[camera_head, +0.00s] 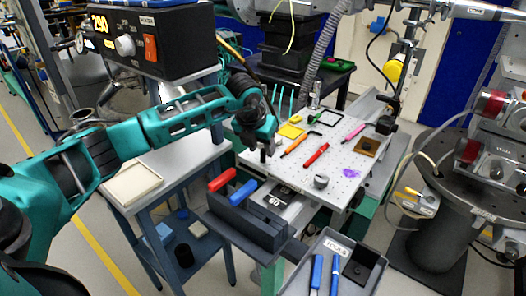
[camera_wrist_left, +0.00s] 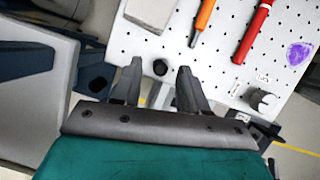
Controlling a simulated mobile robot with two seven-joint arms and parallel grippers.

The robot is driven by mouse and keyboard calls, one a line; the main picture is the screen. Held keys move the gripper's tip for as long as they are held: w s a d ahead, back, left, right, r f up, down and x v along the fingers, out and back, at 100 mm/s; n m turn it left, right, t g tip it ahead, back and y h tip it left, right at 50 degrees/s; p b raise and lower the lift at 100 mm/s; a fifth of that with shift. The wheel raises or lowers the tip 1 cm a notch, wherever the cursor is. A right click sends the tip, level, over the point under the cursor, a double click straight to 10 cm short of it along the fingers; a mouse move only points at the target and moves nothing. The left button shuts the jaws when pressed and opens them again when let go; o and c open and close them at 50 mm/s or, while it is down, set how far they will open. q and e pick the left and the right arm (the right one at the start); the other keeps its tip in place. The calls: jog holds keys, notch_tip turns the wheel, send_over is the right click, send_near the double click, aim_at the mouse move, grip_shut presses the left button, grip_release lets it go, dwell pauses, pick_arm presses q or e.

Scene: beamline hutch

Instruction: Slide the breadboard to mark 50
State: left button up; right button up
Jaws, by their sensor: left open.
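The breadboard (camera_head: 338,134) is a pale perforated plate on a bench at the middle right of the head view. Its left part also fills the upper right of the left wrist view (camera_wrist_left: 215,62). My left gripper (camera_head: 265,150) is at the breadboard's left edge in the head view. In the left wrist view my left gripper (camera_wrist_left: 158,82) is open, with its two dark fingers apart. A small dark round knob (camera_wrist_left: 160,67) shows beyond and between the fingertips, near the breadboard's edge. A dark label with pale digits (camera_head: 274,200) lies in front of the breadboard; I cannot read it surely. My right gripper is not in view.
Screwdrivers, including a red one (camera_head: 316,154), a small grey cylinder (camera_head: 321,181) and a purple patch (camera_head: 350,173) are on the breadboard. A dark rack with red and blue handles (camera_head: 245,222) stands in front. A tools tray (camera_head: 312,250) is at the lower right.

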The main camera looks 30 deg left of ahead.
pick_arm(q)
jog(key=shift+x, duration=1.3)
jog(key=shift+c, duration=0.3)
grip_shut()
